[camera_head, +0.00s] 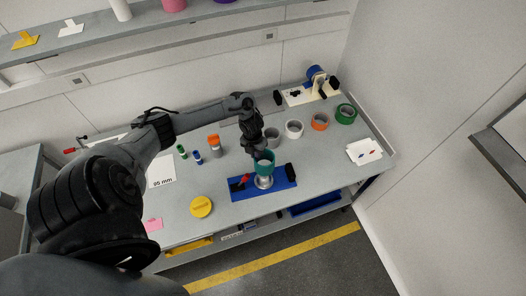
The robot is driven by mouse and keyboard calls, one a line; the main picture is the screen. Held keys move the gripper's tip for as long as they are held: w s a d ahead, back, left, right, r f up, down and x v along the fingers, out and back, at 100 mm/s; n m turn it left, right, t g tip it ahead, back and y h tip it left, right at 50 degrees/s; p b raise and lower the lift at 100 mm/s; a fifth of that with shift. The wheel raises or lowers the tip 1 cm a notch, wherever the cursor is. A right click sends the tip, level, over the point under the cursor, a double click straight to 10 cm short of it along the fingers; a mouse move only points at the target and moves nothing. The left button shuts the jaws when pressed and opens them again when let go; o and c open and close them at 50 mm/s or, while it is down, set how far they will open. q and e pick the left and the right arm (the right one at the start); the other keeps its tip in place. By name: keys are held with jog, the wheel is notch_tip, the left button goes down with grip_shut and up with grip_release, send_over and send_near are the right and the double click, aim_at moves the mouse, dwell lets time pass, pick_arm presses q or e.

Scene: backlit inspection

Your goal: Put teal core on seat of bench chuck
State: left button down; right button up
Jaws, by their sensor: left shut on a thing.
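The teal core (264,168) is a short ring-shaped piece, held by my left gripper (262,154). The gripper is shut on it from above and partly hides its top. The bench chuck (240,193) has a blue base with a red handle and black end pieces. Its round silvery seat (264,183) shows directly below the teal core in the picture. I cannot tell whether the core touches the seat or hangs just above it. My right gripper is not in view.
Grey, white, orange and green rings (345,114) stand along the back right of the table (330,165). A cream fixture with a blue drum (315,75) stands behind them. Small green, blue and orange items are left of the chuck. A yellow disc (201,206) lies at front left.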

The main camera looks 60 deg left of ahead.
pick_arm(q)
jog(key=shift+s+d, duration=0.15)
dwell(0.5)
notch_tip(320, 180, down, 6)
jog(key=b, duration=0.5)
jog(key=shift+r, duration=0.1)
jog(key=shift+f+b, duration=0.35)
jog(key=shift+b, duration=0.15)
dwell(0.4)
jog(key=shift+f+b, duration=2.6)
jog(key=shift+f, duration=0.25)
jog(key=shift+r, duration=0.1)
